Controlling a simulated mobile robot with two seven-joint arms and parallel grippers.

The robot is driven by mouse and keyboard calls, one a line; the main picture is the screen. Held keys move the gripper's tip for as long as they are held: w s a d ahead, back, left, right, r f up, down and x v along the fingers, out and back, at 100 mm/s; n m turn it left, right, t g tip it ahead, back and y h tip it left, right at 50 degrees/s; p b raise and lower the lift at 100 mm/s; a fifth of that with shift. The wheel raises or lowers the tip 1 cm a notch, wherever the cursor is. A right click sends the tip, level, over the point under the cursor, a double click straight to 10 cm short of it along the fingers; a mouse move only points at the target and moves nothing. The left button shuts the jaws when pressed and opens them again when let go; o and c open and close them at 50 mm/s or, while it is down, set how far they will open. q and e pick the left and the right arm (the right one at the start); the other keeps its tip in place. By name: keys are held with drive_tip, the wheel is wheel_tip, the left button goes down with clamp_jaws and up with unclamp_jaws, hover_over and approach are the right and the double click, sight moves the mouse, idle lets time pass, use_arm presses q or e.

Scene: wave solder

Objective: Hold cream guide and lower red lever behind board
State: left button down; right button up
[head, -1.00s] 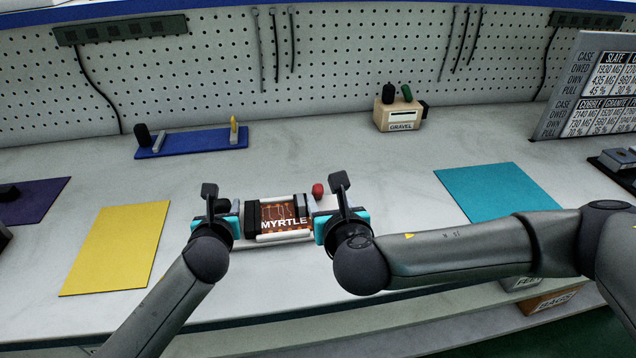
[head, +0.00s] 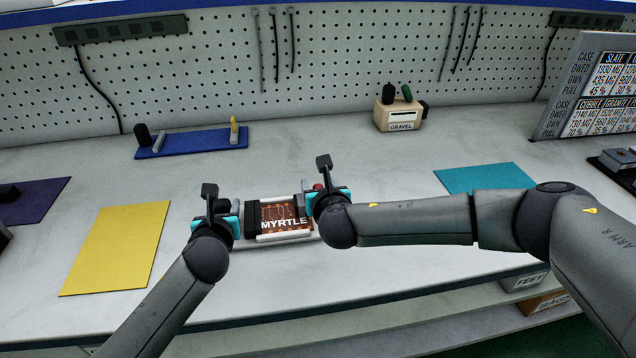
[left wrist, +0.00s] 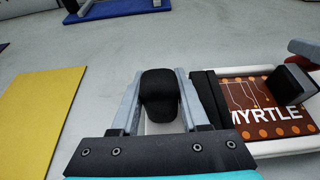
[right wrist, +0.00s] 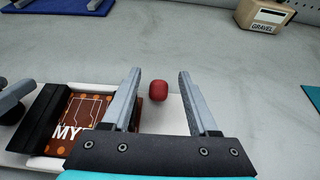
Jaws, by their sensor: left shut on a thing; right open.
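The cream guide (head: 284,238) lies on the bench around the brown MYRTLE board (head: 283,216), which has a black block along its left side. My left gripper (left wrist: 158,98) is shut on a black knob (left wrist: 160,92) at the guide's left end. The red lever's knob (right wrist: 158,91) stands at the guide's right end, behind a dark clamp block. My right gripper (right wrist: 157,78) is open, with its fingers on either side of the red knob and gaps on both sides. In the head view the red knob (head: 318,187) is partly hidden by my right gripper.
A yellow mat (head: 117,248) lies to the left and a teal mat (head: 480,178) to the right. A blue fixture (head: 190,143) and a GRAVEL box (head: 400,115) stand behind. The bench between them is clear.

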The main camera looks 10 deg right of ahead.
drive_tip(key=shift+w+f, duration=0.2)
drive_tip(key=shift+w, duration=0.25)
clamp_jaws()
idle(0.3)
